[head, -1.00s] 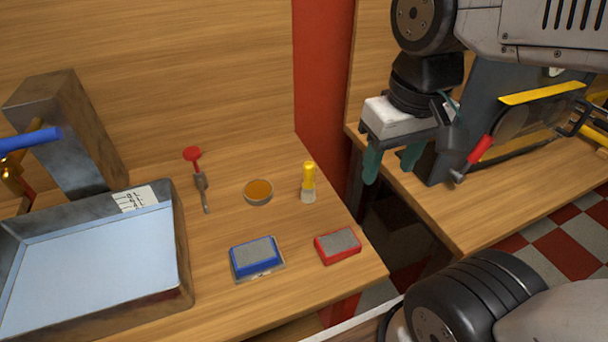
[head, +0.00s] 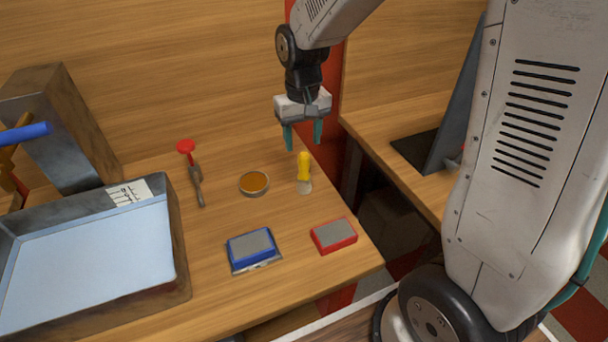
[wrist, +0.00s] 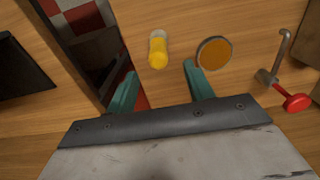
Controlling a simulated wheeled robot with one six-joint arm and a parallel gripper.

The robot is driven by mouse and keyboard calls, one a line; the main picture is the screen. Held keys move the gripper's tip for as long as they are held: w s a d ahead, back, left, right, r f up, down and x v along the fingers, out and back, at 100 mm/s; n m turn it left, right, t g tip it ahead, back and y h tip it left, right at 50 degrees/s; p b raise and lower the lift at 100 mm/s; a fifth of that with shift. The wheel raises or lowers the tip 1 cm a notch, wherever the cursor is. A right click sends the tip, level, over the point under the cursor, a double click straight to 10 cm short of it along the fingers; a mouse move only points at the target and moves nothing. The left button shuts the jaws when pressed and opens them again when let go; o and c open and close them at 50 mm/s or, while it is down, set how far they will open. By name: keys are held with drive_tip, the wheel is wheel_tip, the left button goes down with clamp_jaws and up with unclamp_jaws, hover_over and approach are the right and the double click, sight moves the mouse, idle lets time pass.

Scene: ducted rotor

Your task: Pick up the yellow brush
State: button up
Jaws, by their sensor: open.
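The yellow brush (head: 304,168) stands upright on the wooden bench, yellow handle up and pale bristle end down. In the wrist view the brush (wrist: 158,50) lies ahead of the fingertips, between their lines and apart from both. My gripper (head: 303,140) hangs over the bench with its two teal fingers pointing down, open and empty. In the head view the fingertips are just above the handle's top in the picture. The wrist view shows the gripper (wrist: 160,75) with nothing between its fingers.
A round tin of amber stuff (head: 254,183) is left of the brush. A red-handled tool (head: 192,165) is further left. A blue block (head: 251,249) and a red block (head: 334,235) lie in front. A metal tray (head: 180,270) fills the left. A gap (head: 385,225) separates the benches.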

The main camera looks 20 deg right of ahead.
sight(304, 154)
wheel_tip(304, 154, down, 7)
drive_tip(key=shift+d+r, duration=0.1)
drive_tip(key=shift+d, duration=0.05)
drive_tip(key=c, duration=1.1)
